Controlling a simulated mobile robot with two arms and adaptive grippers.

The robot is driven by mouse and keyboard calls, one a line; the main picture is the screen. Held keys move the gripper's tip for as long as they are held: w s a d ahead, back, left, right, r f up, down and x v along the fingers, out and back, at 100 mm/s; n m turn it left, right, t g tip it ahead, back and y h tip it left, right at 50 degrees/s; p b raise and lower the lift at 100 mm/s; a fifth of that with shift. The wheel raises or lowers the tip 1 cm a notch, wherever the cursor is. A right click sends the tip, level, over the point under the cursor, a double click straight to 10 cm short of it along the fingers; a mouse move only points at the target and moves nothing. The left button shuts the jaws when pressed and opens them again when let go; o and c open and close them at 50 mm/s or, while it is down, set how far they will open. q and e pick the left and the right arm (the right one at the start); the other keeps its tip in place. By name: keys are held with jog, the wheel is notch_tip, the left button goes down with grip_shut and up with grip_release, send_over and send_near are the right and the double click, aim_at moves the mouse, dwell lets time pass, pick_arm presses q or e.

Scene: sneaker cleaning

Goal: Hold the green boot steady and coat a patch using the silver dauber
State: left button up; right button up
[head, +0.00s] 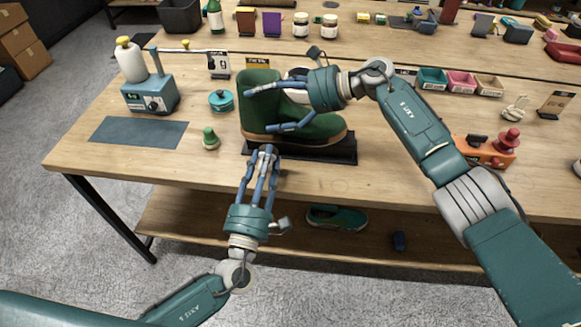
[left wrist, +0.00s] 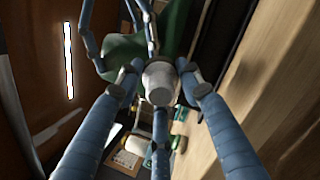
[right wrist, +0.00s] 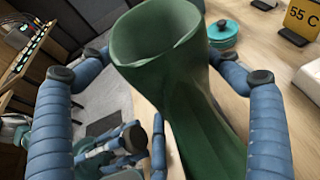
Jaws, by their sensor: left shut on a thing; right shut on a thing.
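The green boot (head: 258,105) stands upright on a black stand, its toe to the right and its brown sole low. My right gripper (head: 268,110) reaches from the right with its fingers around the boot shaft. The right wrist view shows the open shaft (right wrist: 165,55) between those fingers. My left gripper (head: 264,152) is in front of the boot's lower heel side, pointing up at it. In the left wrist view its fingers close around a silver, round-ended dauber (left wrist: 160,82), with green boot surface (left wrist: 125,45) just beyond. Whether the dauber touches the boot is hidden.
A black stand (head: 345,152) is under the boot. A green-capped small bottle (head: 210,138), a teal round tin (head: 221,100) and a blue machine (head: 150,95) stand to the left. An orange tool (head: 485,150) lies right. The table's front edge runs below the boot.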

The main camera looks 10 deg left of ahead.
pick_arm(q)
jog(key=shift+s, duration=0.25)
pick_arm(e)
jog(key=shift+f, duration=0.25)
pick_arm(q)
jog(key=shift+d, duration=0.1)
jog(key=s+d, duration=0.3)
jog(key=d, duration=0.2)
jog(key=shift+d, duration=0.25)
pick_arm(e)
jog(key=o, duration=1.4)
pick_arm(q)
jog(key=shift+w, duration=0.1)
pick_arm(e)
jog(key=shift+w+r, duration=0.1)
